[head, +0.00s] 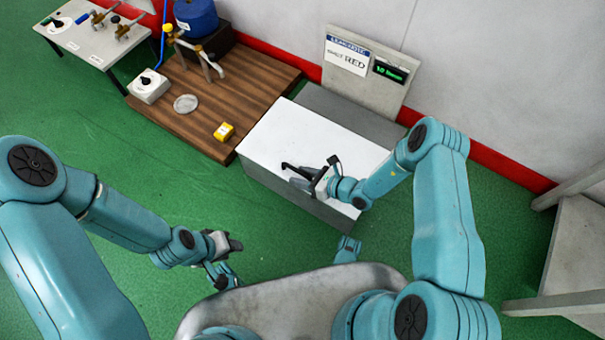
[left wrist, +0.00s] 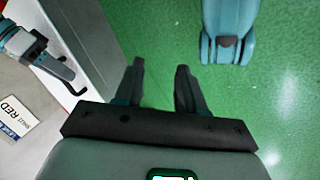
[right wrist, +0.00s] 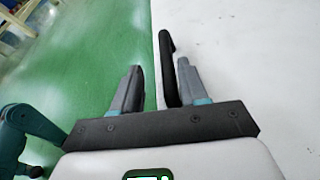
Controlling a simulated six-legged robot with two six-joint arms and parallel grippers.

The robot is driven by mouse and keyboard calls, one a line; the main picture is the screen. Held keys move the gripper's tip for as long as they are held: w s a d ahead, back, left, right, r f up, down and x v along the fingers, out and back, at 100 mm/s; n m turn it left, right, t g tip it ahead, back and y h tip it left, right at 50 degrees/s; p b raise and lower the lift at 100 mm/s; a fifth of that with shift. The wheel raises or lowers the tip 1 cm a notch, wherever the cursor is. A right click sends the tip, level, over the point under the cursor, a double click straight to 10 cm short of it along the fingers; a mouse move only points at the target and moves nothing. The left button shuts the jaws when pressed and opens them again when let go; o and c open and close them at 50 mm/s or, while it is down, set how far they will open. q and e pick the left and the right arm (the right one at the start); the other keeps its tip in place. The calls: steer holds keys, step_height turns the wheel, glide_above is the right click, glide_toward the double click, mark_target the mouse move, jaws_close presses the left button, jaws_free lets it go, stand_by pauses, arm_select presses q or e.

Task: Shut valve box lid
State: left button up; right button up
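The valve box (head: 330,206) stands right of the wooden platform. Its white lid (head: 318,137) lies flat across the top, with no gap that I can see. A black bar handle (head: 289,167) is at the lid's near edge. My right gripper (head: 303,178) is at this handle. In the right wrist view the handle (right wrist: 167,60) shows between the two spread fingers, nearer the right one; contact is unclear. My left gripper (head: 230,243) is over the green floor, clear of the box. In the left wrist view its fingers (left wrist: 160,85) are apart with nothing between them.
A sign board (head: 364,77) with a green display stands behind the box. The wooden platform (head: 205,110) holds a blue tank (head: 196,17), taps and a yellow block (head: 224,132). A small table (head: 90,45) is far left. A grey stand (head: 570,250) is at the right.

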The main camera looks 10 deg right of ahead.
steer(key=shift+w+r, duration=0.1)
stand_by(0.5)
arm_select(q)
steer(key=shift+r, duration=0.1)
arm_select(e)
steer(key=shift+d, duration=0.15)
steer(key=shift+s+d+r+p, duration=0.2)
steer(key=shift+d+r+p, duration=0.05)
steer(key=shift+p, duration=0.05)
steer(key=p+v, duration=0.4)
steer(key=v, duration=1)
steer(key=shift+s+d+p, duration=0.15)
steer(key=shift+d+p, duration=0.05)
steer(key=shift+p, duration=0.2)
arm_select(q)
steer(key=shift+g, duration=0.4)
steer(key=r, duration=0.1)
steer(key=s+r, duration=0.1)
steer(key=r, duration=0.1)
steer(key=d+r, duration=0.1)
steer(key=r, duration=0.1)
steer(key=shift+s, duration=0.35)
arm_select(e)
steer(key=shift+s+d+r, duration=0.15)
steer(key=shift+s+d, duration=0.2)
